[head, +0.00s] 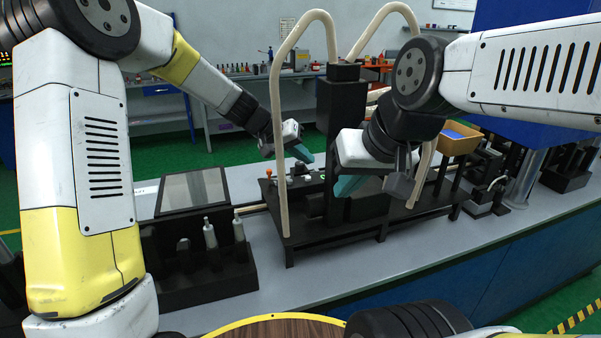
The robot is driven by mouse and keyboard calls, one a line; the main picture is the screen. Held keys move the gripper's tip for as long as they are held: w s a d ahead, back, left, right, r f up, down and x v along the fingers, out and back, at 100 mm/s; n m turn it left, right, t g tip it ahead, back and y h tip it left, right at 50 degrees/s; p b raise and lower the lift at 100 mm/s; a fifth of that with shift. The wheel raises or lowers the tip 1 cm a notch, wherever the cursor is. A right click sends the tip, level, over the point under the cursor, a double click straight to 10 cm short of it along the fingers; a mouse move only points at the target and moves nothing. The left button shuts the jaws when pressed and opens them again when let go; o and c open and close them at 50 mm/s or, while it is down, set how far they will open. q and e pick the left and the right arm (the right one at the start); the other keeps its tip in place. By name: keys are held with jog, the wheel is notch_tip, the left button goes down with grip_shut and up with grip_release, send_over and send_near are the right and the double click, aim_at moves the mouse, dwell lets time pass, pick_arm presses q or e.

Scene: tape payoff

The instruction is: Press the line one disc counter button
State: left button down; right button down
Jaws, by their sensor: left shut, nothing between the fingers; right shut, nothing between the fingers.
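A black machine (338,108) stands on the grey bench, with a low control panel (314,187) on its left side. Small controls show on the panel, among them an orange knob (269,173) and some pale ones. I cannot tell which is the line one disc counter button; labels are too small to read. My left gripper (304,154) is shut and empty, its teal fingertips just above the panel, apart from it as far as I can see. My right gripper (346,188) is shut and empty in front of the machine, hiding part of its base.
A dark flat screen (193,191) and a black rack (198,272) with upright tools stand left of the machine. Pale curved tubes (277,110) rise around it. A tan bin (459,139) is at the right. The bench front (330,275) is clear.

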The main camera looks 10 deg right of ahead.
pick_arm(q)
jog(key=shift+r, duration=1.35)
